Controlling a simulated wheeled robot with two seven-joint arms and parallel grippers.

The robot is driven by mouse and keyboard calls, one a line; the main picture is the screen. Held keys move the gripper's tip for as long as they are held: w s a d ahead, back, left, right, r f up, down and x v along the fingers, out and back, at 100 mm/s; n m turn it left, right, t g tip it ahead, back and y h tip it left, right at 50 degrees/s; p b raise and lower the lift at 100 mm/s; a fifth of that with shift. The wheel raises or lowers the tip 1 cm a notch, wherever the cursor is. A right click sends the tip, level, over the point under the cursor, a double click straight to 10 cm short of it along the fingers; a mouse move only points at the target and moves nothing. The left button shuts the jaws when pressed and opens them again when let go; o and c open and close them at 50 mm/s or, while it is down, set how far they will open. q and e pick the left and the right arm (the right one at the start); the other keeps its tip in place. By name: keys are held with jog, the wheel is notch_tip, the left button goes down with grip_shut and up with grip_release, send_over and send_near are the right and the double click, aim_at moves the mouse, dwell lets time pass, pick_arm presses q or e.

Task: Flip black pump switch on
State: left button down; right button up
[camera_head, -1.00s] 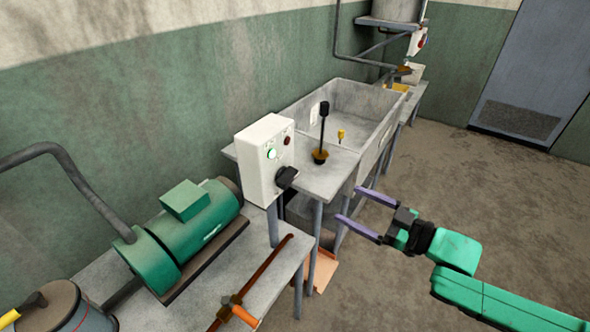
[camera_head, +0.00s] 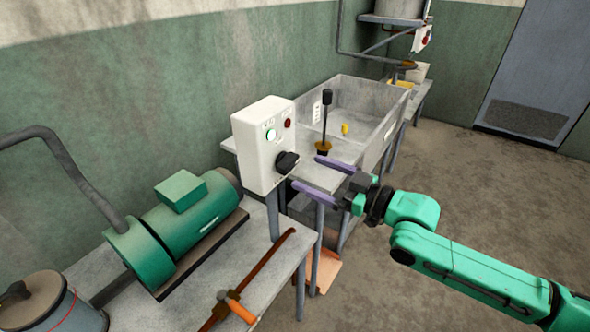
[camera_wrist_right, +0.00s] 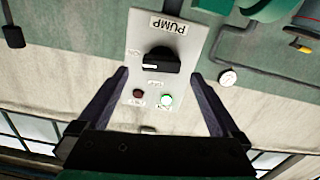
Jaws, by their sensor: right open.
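The black pump switch (camera_head: 287,162) is a rotary knob on the front of a white control box (camera_head: 258,142). In the right wrist view the knob (camera_wrist_right: 160,61) sits below an upside-down PUMP label (camera_wrist_right: 169,25), with a white mark on its face. My right gripper (camera_head: 307,172) is open and empty, just to the right of the knob. In the wrist view its fingers (camera_wrist_right: 160,74) point at the panel, one on each side of the knob, apparently apart from it. My left gripper is not in view.
The box has a pale green lamp (camera_head: 270,135) and a dark red one (camera_head: 288,124). A green motor pump (camera_head: 195,220) stands at left on a bench with an orange-handled lever (camera_head: 236,307). Floor at right is clear.

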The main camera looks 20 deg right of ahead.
aim_at(293, 166)
jog(key=x, duration=0.4)
jog(key=shift+a+r+p, duration=0.15)
jog(key=shift+r+p, duration=0.1)
jog(key=shift+p, duration=0.1)
jog(key=shift+w+a+f, duration=0.2)
jog(key=shift+w+a, duration=0.25)
jog(key=c, duration=1.2)
jog(key=shift+r+m+p, duration=0.15)
jog(key=shift+m+p, duration=0.15)
jog(key=shift+c, duration=0.5)
jog(key=shift+m, duration=0.5)
jog(key=o, duration=1.3)
jog(key=shift+s+d, duration=0.1)
